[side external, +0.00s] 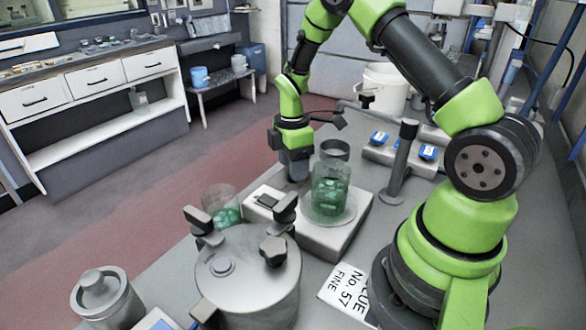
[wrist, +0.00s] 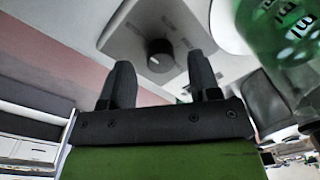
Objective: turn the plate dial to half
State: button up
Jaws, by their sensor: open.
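The plate dial is a dark round knob (wrist: 160,55) on the front face of a white hot plate, with small markings around it that are too small to read. The hot plate (side external: 338,240) stands on the grey bench in the side view; its housing also shows in the wrist view (wrist: 125,38). A glass vessel with green contents (side external: 330,190) stands on its round top plate and shows at the upper right of the wrist view (wrist: 280,30). My gripper (wrist: 162,78) is open, its two dark fingers pointing toward the knob, one to each side, apart from it. In the side view the knob is hidden.
A metal pressure pot (side external: 247,275) with clamp knobs stands close in front of the hot plate. A glass with green pieces (side external: 222,207) is beside it. A metal canister (side external: 105,298) is at front left. A post (side external: 400,165) and a white bucket (side external: 385,88) stand behind.

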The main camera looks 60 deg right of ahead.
jog(key=shift+f, duration=0.8)
jog(key=c, duration=0.9)
jog(key=shift+m, duration=0.4)
jog(key=m, duration=0.3)
jog(key=shift+m, duration=0.4)
jog(key=m, duration=0.4)
jog(key=shift+m+t, duration=0.3)
